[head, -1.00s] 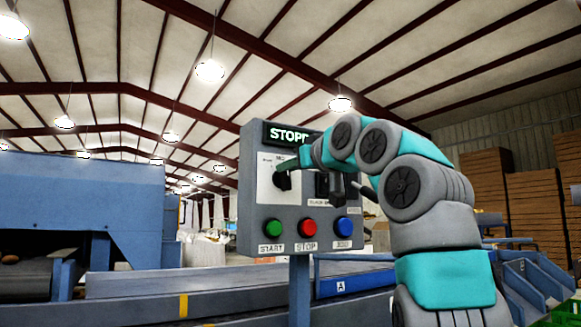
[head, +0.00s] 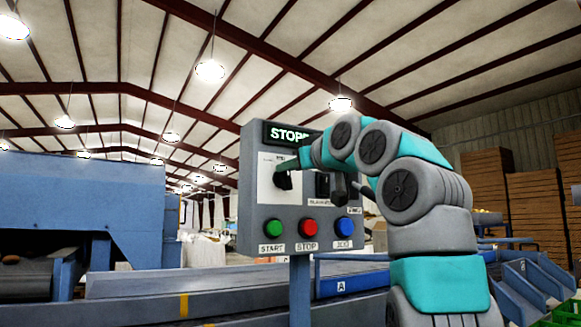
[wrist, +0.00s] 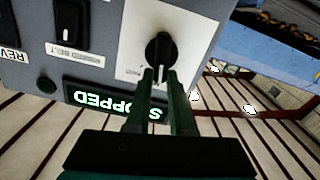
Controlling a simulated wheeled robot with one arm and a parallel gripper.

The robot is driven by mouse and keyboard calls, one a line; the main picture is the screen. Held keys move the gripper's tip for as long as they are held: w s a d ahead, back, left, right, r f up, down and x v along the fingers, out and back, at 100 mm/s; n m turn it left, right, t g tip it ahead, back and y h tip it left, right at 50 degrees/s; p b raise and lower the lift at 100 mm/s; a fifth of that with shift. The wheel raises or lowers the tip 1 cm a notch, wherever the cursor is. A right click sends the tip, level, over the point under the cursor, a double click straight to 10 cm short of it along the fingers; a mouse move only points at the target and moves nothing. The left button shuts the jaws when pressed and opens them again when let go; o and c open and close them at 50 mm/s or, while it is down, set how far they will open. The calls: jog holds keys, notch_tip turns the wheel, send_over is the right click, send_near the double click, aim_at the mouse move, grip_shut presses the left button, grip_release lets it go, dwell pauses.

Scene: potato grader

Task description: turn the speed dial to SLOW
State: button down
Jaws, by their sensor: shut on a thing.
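The speed dial (wrist: 159,46) is a black knob on a white plate on the grey control box. In the wrist view, which is upside down, my gripper (wrist: 158,74) is shut on the dial, one dark green finger on each side of it. A pale line marks the knob; the scale words around it are too small to read. In the head view the dial (head: 283,182) shows at the box's upper left, with my gripper (head: 284,171) at it and my arm reaching in from the right. The display (wrist: 112,99) reads STOPPED.
Below the dial are a green START button (head: 273,228), a red STOP button (head: 308,228) and a blue button (head: 343,227). A black rocker switch (wrist: 71,20) sits beside the dial plate.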

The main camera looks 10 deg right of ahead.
jog(key=shift+a+n, duration=0.2)
jog(key=shift+n, duration=0.5)
jog(key=shift+s+a+f+n+p, duration=0.15)
jog(key=shift+n+p, duration=0.4)
jog(key=shift+n, duration=0.5)
jog(key=shift+a+n+p, duration=0.15)
jog(key=shift+n+p, duration=0.35)
jog(key=shift+n, duration=0.55)
jog(key=shift+f, duration=0.1)
jog(key=c, duration=0.8)
grip_release()
jog(key=b+v, duration=0.1)
jog(key=v, duration=0.6)
jog(key=shift+s+d+b, duration=0.1)
jog(key=shift+s+b, duration=0.2)
jog(key=shift+s, duration=0.05)
